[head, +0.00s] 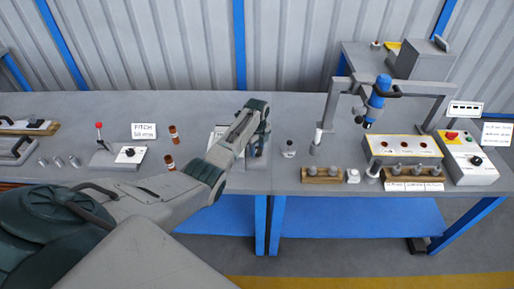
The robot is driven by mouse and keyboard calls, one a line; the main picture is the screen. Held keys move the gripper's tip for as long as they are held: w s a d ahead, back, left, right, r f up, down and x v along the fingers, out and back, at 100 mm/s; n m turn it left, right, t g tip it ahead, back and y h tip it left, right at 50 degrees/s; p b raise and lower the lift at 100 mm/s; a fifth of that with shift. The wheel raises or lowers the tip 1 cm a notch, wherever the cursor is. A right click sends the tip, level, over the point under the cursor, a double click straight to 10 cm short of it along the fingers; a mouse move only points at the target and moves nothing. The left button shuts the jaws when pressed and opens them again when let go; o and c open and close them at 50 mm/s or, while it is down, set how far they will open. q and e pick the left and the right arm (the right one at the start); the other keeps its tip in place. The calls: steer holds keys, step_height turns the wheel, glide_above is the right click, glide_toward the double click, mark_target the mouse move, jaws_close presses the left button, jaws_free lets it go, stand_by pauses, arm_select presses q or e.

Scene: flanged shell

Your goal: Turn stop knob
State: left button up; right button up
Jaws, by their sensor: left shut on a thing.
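My left arm reaches in from the lower left. My left gripper (255,150) points down at the front part of the bench, over a small grey fixture beside a white label plate (217,132). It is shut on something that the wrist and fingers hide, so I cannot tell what. Other knobs are in plain view: a black knob (129,152) on a small box by the PITCH sign, and a black knob (476,160) on the control box at the right, below a red button (451,135). I cannot read which is the stop knob. My right gripper is out of view.
A red-tipped lever (99,126) and brown bottles (173,134) stand left of the gripper. Clear bench lies behind.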

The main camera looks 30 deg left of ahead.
mark_target(257, 150)
arm_select(q)
steer(key=shift+w+a+r+m, duration=0.1)
steer(key=shift+r+m, duration=0.05)
steer(key=shift+m, duration=0.35)
steer(key=o, duration=0.9)
steer(key=shift+o, duration=0.5)
step_height(257, 150, up, 11)
steer(key=b, duration=0.2)
